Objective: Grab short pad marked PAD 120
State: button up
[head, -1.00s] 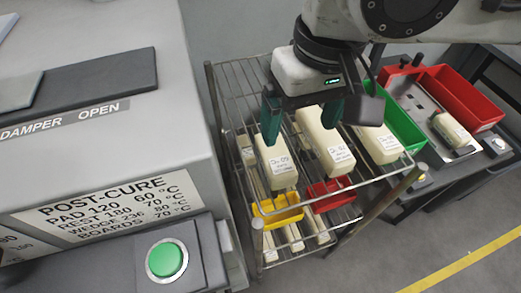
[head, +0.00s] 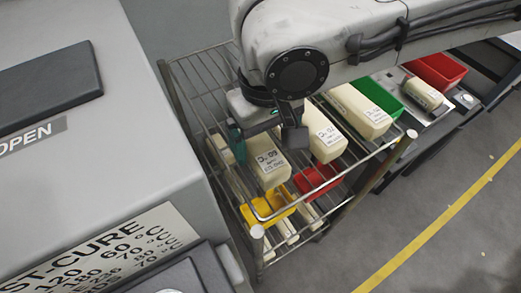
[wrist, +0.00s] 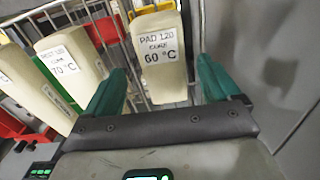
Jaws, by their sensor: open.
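The pad marked PAD 120, CURE 60 °C (wrist: 158,62) is a short cream block on the wire rack. In the wrist view it lies ahead, between the lines of my two green fingers, with gaps to both. My gripper (wrist: 161,82) is open and empty. In the head view my gripper (head: 262,138) is over the rack, partly hidden by my arm. The cream block tagged D.09 (head: 263,165) below it appears to be the same pad; the PAD 120 label cannot be read there.
Beside it is a block marked 70 °C (wrist: 70,62); other cream blocks (head: 325,140) share the shelf. Yellow (head: 262,211) and red (head: 318,181) bins sit below. The grey oven (head: 100,150) stands close on the left. A green bin (head: 378,98) is beyond the rack.

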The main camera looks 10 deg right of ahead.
aim_at(263, 149)
jog(key=shift+w+a+f, duration=0.1)
jog(key=shift+a+f, duration=0.1)
jog(key=shift+f, duration=1.7)
jog(key=shift+c, duration=0.3)
jog(key=c, duration=1)
